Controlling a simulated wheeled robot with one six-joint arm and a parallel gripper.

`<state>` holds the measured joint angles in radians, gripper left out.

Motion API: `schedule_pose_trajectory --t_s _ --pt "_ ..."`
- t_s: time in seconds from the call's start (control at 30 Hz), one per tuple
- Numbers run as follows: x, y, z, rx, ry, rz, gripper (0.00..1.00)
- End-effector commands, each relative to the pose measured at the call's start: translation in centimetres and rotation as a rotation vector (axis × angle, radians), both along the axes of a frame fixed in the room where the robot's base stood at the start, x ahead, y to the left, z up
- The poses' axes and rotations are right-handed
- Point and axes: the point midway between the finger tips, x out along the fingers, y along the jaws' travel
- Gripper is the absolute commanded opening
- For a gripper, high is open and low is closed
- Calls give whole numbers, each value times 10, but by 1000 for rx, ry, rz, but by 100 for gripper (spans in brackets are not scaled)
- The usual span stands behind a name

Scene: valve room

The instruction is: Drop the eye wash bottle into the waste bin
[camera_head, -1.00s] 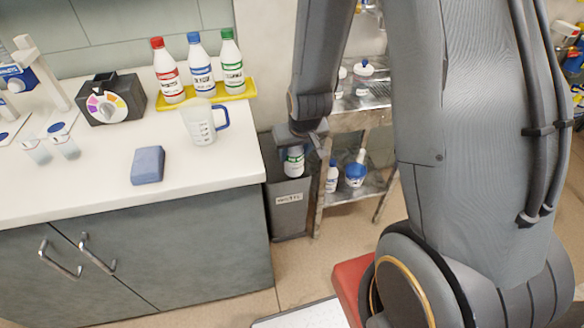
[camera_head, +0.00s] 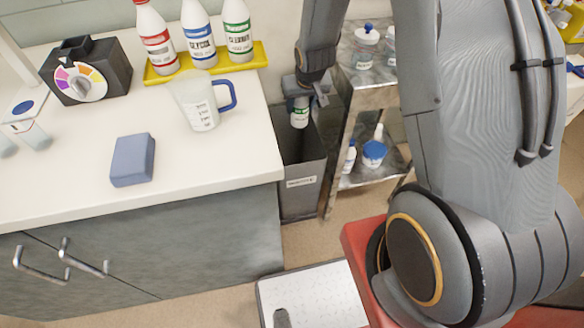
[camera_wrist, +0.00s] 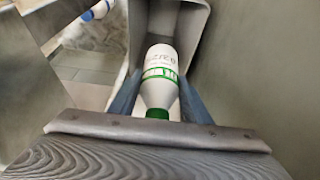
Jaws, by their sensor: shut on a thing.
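The eye wash bottle (camera_head: 300,112) is white with a green-edged label. It shows larger in the wrist view (camera_wrist: 160,72), with its green cap toward my gripper and its body pointing away, down toward the bin. My gripper (camera_head: 301,92) is shut on the bottle near its cap end, one finger on each side. The grey waste bin (camera_head: 304,180) stands on the floor against the counter's right end. The bottle is over the bin's open top; I cannot tell how far its lower end reaches inside. The bin's walls also show in the wrist view (camera_wrist: 205,25).
A counter (camera_head: 215,155) at left bears a yellow tray (camera_head: 262,60) with three bottles (camera_head: 156,38), a measuring jug (camera_head: 203,105), a blue sponge (camera_head: 133,160) and a dial box (camera_head: 88,72). A metal shelf (camera_head: 375,97) stands close right of the bin.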

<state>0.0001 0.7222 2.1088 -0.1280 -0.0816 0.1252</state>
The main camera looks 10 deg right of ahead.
Motion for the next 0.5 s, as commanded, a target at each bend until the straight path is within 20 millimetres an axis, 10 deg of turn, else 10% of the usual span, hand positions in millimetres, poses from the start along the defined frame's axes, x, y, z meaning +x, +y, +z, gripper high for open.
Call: schedule_pose_trajectory --t_s 0.2,0.5 --pt "59 0 -69 -4 0 6 13" --pt "102 -1 -117 -12 -3 5 13"
